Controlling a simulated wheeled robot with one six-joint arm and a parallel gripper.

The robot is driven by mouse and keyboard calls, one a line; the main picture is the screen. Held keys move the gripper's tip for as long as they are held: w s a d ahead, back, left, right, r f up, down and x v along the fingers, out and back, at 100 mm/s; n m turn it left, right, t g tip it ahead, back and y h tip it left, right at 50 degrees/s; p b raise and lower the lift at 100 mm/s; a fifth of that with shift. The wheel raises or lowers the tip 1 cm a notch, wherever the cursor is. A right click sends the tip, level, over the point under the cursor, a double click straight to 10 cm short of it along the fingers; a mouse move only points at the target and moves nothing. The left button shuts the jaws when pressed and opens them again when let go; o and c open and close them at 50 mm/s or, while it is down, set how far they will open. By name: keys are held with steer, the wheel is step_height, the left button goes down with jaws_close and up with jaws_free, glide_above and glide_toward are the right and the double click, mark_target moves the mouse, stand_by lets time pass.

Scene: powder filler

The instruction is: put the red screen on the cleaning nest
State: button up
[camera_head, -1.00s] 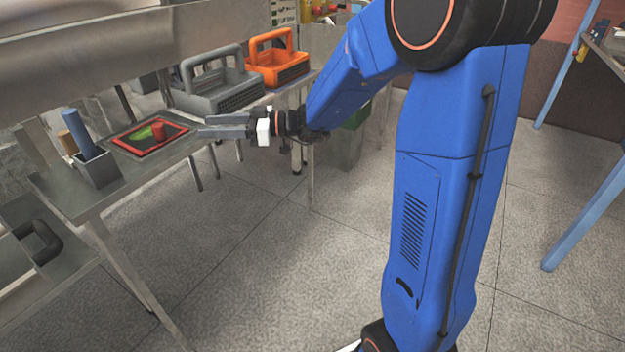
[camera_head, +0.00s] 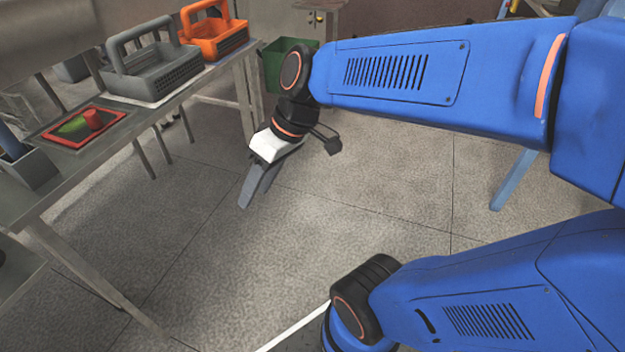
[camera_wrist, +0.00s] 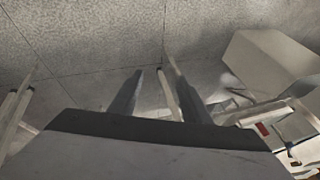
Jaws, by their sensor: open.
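The red screen (camera_head: 84,126) is a flat red-framed piece with a dark inside, a green patch and a red knob. It lies on the metal table at the left in the head view. I cannot tell which thing is the cleaning nest. My gripper (camera_head: 253,199) is open and empty. It points down over the floor, to the right of the table and apart from the screen. In the wrist view my gripper (camera_wrist: 155,82) shows its two fingers apart with nothing between them. The screen does not show clearly in the wrist view.
A grey basket (camera_head: 152,76) and an orange basket (camera_head: 213,33) stand behind the screen on the metal table (camera_head: 98,160). A grey holder (camera_head: 30,170) stands at the table's left end. A green bin (camera_head: 288,66) is on the floor behind my gripper. Open floor lies right of the table.

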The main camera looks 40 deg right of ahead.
steer(key=s+d+m+t+h, duration=0.2)
steer(key=s+d+m+h, duration=0.2)
steer(key=d, duration=0.6)
steer(key=shift+s+d+m+t+h, duration=0.15)
steer(key=shift+s+m+t+h, duration=0.15)
steer(key=shift+s+m+h, duration=0.15)
